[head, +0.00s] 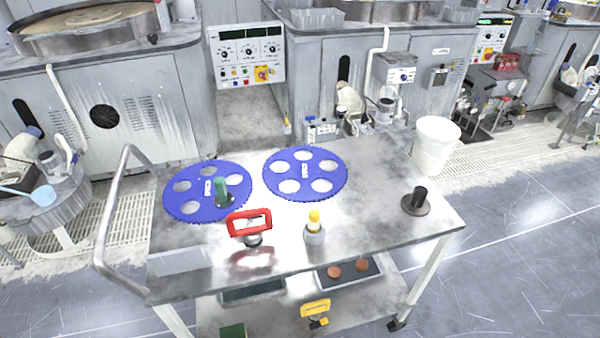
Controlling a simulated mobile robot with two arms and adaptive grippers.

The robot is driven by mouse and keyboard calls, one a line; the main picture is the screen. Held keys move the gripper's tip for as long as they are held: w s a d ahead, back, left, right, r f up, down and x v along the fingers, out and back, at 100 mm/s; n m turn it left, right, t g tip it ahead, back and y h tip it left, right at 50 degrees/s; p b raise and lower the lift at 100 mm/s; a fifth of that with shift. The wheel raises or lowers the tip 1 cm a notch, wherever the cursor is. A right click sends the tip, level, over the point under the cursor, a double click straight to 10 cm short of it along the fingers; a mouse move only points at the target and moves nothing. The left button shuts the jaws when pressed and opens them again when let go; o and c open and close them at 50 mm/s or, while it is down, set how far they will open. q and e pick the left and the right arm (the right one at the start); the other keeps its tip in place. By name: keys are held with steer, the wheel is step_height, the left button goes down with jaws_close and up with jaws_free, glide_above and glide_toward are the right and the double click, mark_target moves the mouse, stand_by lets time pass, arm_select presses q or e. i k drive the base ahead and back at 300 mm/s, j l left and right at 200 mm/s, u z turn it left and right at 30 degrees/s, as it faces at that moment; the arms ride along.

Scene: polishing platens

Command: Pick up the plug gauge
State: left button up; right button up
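A steel cart top (375,170) stands in front of me. A green-handled upright piece (221,188), which looks most like the plug gauge, stands at the right part of the left blue toothed disc (180,205). Its lower end is small, and I cannot tell if it sits in a hole of the disc. A second blue toothed disc (305,174) lies to its right. Neither of my grippers shows in the head view.
On the cart are a red-handled tool (250,224), a yellow-capped grey piece (314,228) and a black-handled round piece (415,203). A cart handle (112,215) rises at the left. The lower shelf holds a yellow-handled tool (316,309). Polishing machines stand behind, with a white bucket (435,145).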

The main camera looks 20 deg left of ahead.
mark_target(224, 199)
steer(key=k+j, duration=0.15)
steer(key=j, duration=0.25)
steer(key=k+j, duration=0.2)
steer(key=j, duration=0.2)
steer(key=j+z, duration=0.15)
steer(key=j, duration=0.3)
steer(key=k+j+z, duration=0.1)
steer(key=j, duration=0.35)
steer(key=k+j+z, duration=0.15)
steer(key=j, duration=0.3)
steer(key=k+j+z, duration=0.1)
steer(key=j, duration=0.35)
steer(key=k+j+z, duration=0.15)
steer(key=j, duration=0.25)
